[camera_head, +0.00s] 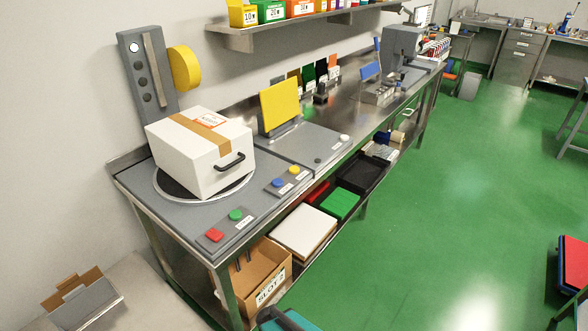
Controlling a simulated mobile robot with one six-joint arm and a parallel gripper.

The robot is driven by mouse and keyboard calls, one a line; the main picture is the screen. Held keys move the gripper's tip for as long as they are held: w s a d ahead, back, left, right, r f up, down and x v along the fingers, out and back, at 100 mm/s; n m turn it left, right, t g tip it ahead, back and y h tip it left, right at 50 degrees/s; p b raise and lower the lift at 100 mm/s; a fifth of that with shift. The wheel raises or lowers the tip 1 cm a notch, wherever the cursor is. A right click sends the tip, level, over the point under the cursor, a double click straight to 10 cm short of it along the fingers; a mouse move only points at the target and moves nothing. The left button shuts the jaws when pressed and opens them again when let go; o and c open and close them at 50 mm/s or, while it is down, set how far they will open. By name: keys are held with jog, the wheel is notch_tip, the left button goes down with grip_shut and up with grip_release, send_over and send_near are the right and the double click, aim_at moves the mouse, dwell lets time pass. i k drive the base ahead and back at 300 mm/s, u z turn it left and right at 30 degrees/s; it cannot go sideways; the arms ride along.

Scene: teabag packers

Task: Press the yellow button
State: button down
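The yellow button (294,170) is a small round button on a grey panel (270,192) along the front of the steel workbench. A blue button (278,183) sits beside it on the same panel, to its lower left. Nothing covers the yellow button. My gripper is not in view.
A white box with a black handle (205,155) stands on a round turntable (160,185) behind the buttons. A green button (235,215) and red button (214,235) are nearer. A yellow panel (280,104) stands upright behind. Green floor (400,240) in front is clear.

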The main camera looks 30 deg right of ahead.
aim_at(293, 169)
jog(key=z, duration=0.9)
jog(key=k, duration=0.1)
jog(key=u, duration=2.55)
jog(key=k, duration=0.8)
jog(key=z, duration=0.75)
